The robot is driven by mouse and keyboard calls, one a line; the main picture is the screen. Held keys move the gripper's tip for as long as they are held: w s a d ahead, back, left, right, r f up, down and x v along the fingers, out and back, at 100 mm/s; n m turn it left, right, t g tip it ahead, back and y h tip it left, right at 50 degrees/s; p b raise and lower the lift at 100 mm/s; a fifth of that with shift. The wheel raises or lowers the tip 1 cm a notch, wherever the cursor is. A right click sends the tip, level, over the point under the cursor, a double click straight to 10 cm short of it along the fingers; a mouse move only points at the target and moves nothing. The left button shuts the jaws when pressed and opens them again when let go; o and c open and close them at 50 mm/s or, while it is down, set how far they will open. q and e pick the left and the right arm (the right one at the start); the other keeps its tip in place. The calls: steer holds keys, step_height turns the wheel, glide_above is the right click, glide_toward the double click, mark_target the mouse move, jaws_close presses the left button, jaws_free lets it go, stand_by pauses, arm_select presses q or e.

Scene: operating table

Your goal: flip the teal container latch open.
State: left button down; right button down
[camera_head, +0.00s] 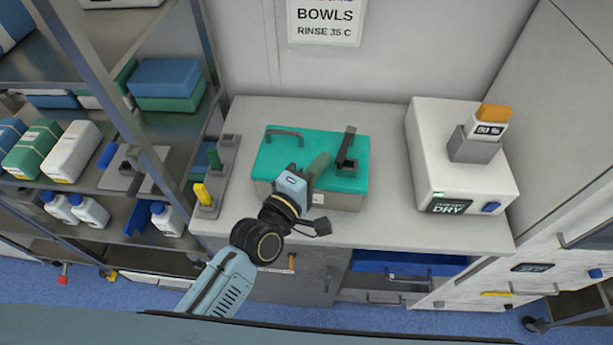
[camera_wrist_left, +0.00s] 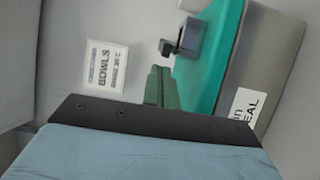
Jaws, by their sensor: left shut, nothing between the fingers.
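The teal-lidded container (camera_head: 325,147) stands on the light counter, and its lid also shows in the left wrist view (camera_wrist_left: 222,40). A dark latch (camera_head: 346,150) sits at the lid's right side, its lever rising at a slant from a small base. It also shows in the left wrist view (camera_wrist_left: 187,38), just beyond my fingertips. My left gripper (camera_head: 321,162) is shut and empty, its green fingers over the lid left of the latch. The fingers also show in the left wrist view (camera_wrist_left: 159,84). I cannot tell whether they touch the latch. My right gripper is not in view.
A grey handle (camera_head: 285,133) sits on the lid's left side. A white dryer box (camera_head: 458,160) stands right of the container. A small rack with a yellow piece (camera_head: 202,193) stands at the counter's left. Shelves with boxes and bottles fill the left.

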arm_select(q)
steer(key=shift+x, duration=0.9)
steer(key=shift+s+d+p, duration=0.3)
steer(key=shift+d+p, duration=0.15)
steer(key=shift+d, duration=0.1)
steer(key=shift+s+a, duration=0.1)
